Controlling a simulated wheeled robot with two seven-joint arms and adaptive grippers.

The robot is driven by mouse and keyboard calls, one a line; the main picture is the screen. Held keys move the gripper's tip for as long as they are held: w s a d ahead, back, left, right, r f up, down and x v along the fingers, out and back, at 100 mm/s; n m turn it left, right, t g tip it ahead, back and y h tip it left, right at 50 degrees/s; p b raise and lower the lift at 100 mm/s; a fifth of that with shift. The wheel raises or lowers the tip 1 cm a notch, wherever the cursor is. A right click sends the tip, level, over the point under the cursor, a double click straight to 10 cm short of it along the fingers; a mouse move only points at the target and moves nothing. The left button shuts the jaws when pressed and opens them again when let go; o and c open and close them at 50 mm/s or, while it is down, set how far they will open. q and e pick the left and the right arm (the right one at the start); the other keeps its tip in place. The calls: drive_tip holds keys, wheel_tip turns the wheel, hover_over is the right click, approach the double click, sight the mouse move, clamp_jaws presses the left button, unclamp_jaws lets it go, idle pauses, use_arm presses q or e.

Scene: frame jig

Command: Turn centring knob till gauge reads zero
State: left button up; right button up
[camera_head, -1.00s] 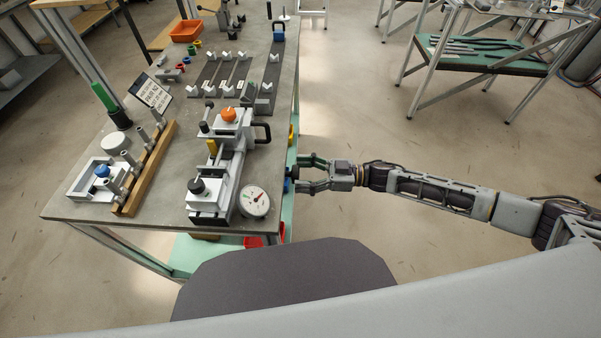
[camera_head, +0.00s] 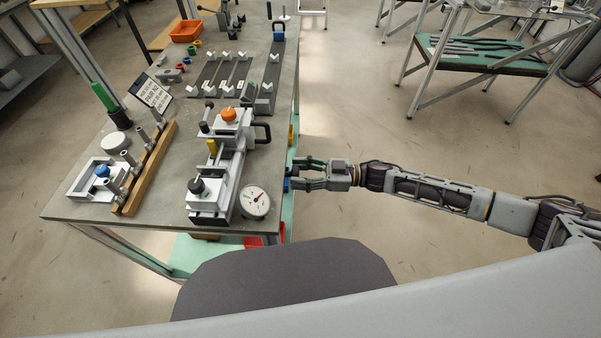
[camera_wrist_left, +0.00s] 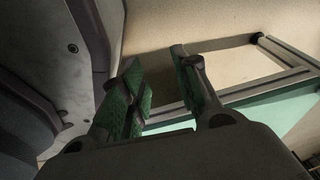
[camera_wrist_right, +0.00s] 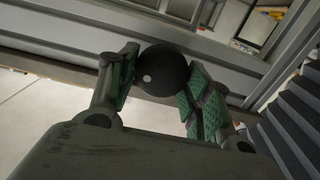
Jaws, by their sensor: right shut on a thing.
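The grey frame jig (camera_head: 226,165) stands on the bench with a round white gauge (camera_head: 255,201) at its near right corner. The gauge's red needle points toward the upper right; its figures are too small to read. My right gripper (camera_head: 297,174) is at the bench's right edge, beside the jig. In the right wrist view a dark round knob with a pale dot (camera_wrist_right: 165,70) sits between the green-padded fingers (camera_wrist_right: 160,85), which are shut on it. My left gripper (camera_wrist_left: 163,95) shows only in its wrist view, with its fingers apart and nothing between them.
The jig carries an orange knob (camera_head: 229,114) and a black knob (camera_head: 197,185). A wooden rack (camera_head: 146,170) with upright pegs and a white tray with a blue knob (camera_head: 102,171) stand to the left. Open floor lies right of the bench.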

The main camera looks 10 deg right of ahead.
use_arm(q)
drive_tip(key=shift+s, duration=0.1)
use_arm(e)
drive_tip(key=shift+n, duration=0.3)
use_arm(q)
drive_tip(key=w+d+r+b, duration=0.4)
drive_tip(key=w+d+r, duration=0.1)
drive_tip(key=w+r, duration=0.1)
drive_tip(key=shift+w+d+r+h+b, duration=0.2)
drive_tip(key=shift+w+r+h+b, duration=0.15)
drive_tip(key=shift+w, duration=0.4)
use_arm(e)
drive_tip(key=shift+s+f+n, duration=0.1)
drive_tip(key=shift+f+n, duration=0.05)
drive_tip(key=shift+n, duration=3.1)
drive_tip(key=shift+s+f+n, duration=0.1)
drive_tip(key=shift+f+n, duration=0.05)
drive_tip(key=shift+n, duration=3.05)
drive_tip(key=shift+s+f+n, duration=0.1)
drive_tip(key=shift+f+n, duration=0.05)
drive_tip(key=shift+n, duration=3.1)
drive_tip(key=o, duration=1)
drive_tip(key=shift+c, duration=0.2)
